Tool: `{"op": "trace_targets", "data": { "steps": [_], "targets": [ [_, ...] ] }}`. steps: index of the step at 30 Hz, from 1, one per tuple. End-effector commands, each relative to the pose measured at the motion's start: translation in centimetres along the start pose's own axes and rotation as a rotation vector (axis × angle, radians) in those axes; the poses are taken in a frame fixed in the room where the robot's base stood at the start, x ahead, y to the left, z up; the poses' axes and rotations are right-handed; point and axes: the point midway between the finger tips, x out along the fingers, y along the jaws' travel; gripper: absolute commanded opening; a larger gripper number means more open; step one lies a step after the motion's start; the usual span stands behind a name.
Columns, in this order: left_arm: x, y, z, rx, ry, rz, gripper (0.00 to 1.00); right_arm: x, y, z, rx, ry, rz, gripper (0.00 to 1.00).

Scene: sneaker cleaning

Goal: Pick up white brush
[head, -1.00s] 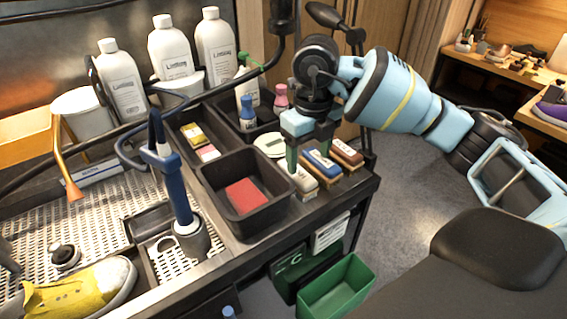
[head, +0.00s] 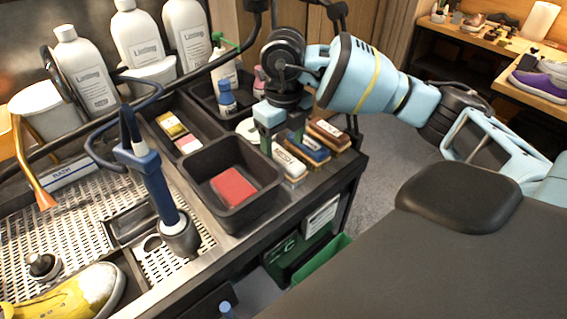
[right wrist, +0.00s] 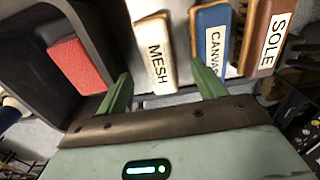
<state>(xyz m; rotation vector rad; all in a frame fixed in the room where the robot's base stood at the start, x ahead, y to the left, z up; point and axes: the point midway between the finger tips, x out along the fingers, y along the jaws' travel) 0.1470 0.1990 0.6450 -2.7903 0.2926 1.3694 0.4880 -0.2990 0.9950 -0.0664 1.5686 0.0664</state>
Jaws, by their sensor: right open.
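The white brush (head: 289,165), marked MESH, lies on the right end of the cart, beside a blue brush (head: 309,147) and a brown brush (head: 328,135). In the right wrist view the white brush (right wrist: 153,52) lies ahead, between the lines of the two green fingers. My right gripper (head: 281,145) is open and empty at the brushes, fingers pointing down. In the wrist view one fingertip is left of the white brush and the other is by the near end of the blue brush (right wrist: 210,45). I cannot tell its exact height. My left gripper is not in view.
A dark bin (head: 215,205) with a red block (head: 233,188) stands left of the brushes. A yellow sneaker (head: 62,300) is at the lower left. A green crate (head: 322,262) is below the cart.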

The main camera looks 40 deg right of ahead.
Motion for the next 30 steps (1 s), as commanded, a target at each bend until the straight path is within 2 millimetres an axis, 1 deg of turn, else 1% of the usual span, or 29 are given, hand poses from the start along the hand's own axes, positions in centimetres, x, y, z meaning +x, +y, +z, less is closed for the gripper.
{"op": "trace_targets", "data": {
  "steps": [3,6,9,12,18,30],
  "targets": [
    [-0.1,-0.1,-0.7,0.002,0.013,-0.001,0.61,1.7,0.1,-0.1,0.000,0.003,-0.001,0.69],
    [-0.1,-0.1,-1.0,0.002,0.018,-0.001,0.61,3.1,0.1,-0.1,0.001,0.002,0.000,0.69],
    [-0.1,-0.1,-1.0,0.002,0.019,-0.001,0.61,4.1,0.1,-0.1,0.001,0.002,-0.001,0.69],
    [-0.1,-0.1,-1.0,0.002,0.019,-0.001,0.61,4.5,0.1,-0.1,0.000,0.001,0.000,0.69],
    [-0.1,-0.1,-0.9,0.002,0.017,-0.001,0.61,4.5,0.1,-0.1,0.000,0.000,0.000,0.69],
    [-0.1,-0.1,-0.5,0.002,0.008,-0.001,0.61,4.4,0.1,-0.1,0.000,0.000,0.000,0.17]
  ]
}}
